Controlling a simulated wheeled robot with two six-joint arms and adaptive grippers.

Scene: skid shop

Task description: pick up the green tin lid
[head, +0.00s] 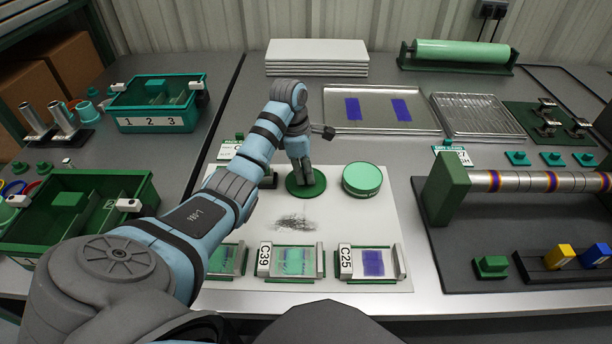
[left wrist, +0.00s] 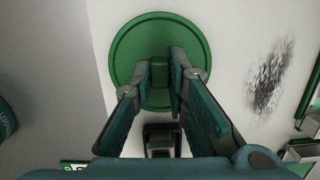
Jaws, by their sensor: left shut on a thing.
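The green tin lid (head: 319,186) is a dark green disc on the white sheet (head: 392,241) in the head view. In the left wrist view the lid (left wrist: 197,45) shows from above with a small block-like knob (left wrist: 159,72) at its middle. My left gripper (head: 304,180) points down over the lid, and its fingers are shut on the knob, one on each side. It also shows in the left wrist view (left wrist: 160,76). I cannot tell whether the lid touches the sheet. My right gripper is not in view.
A round light green tin (head: 362,180) stands just right of the lid. Framed samples labelled C39 (head: 293,262) and C25 (head: 371,263) lie along the front. A roller on a green stand (head: 446,196) is at the right. Green bins (head: 150,178) are at the left.

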